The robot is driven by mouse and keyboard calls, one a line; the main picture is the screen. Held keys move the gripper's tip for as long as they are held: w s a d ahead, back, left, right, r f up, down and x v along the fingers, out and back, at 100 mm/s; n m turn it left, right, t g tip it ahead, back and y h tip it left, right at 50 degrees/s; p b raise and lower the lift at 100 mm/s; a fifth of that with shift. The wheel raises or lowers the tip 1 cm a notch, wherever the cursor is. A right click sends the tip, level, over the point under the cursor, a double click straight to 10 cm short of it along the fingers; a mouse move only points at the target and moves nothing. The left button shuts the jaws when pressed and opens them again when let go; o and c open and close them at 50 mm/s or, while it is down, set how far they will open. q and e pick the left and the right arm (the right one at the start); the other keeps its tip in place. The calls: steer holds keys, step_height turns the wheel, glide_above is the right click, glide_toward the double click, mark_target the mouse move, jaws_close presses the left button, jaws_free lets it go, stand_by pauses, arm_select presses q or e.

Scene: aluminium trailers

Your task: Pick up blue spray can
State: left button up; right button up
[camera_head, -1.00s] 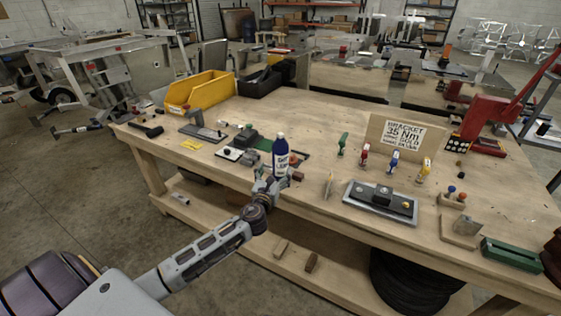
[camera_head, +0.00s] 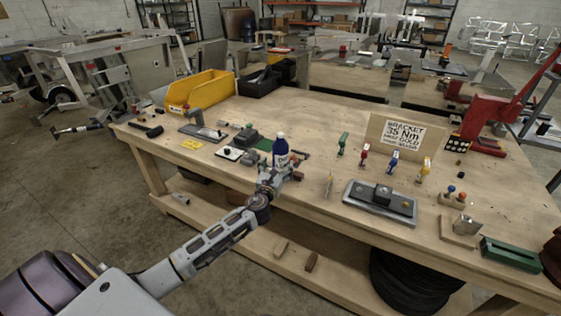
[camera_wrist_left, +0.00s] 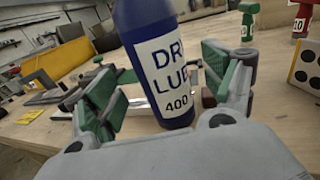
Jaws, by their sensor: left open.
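The blue spray can (camera_head: 280,151) stands upright near the front edge of the wooden workbench. It has a white label reading "DRY LUBE 400", clear in the left wrist view (camera_wrist_left: 165,70). My left gripper (camera_head: 277,172) is at the can, low on its near side. In the left wrist view my left gripper (camera_wrist_left: 168,92) is open, with one green-padded finger on each side of the can. A gap shows between the can and the left finger; contact on the right side cannot be told. My right gripper is not in view.
The workbench (camera_head: 320,112) holds a yellow bin (camera_head: 200,90) at the back left. A grey metal plate fixture (camera_head: 380,200) and a "BRACKET 35 Nm" sign (camera_head: 403,136) are farther right.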

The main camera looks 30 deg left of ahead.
mark_target(281, 137)
arm_select(q)
steer(key=shift+x, duration=2.55)
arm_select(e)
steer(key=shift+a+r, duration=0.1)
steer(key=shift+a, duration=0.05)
arm_select(q)
steer(key=shift+f, duration=0.1)
steer(key=shift+c, duration=0.5)
steer(key=c, duration=1.3)
steer(key=shift+r, duration=0.55)
step_height(281, 137, up, 8)
steer(key=shift+f+p, duration=0.15)
steer(key=shift+p, duration=0.95)
steer(key=shift+r, duration=0.7)
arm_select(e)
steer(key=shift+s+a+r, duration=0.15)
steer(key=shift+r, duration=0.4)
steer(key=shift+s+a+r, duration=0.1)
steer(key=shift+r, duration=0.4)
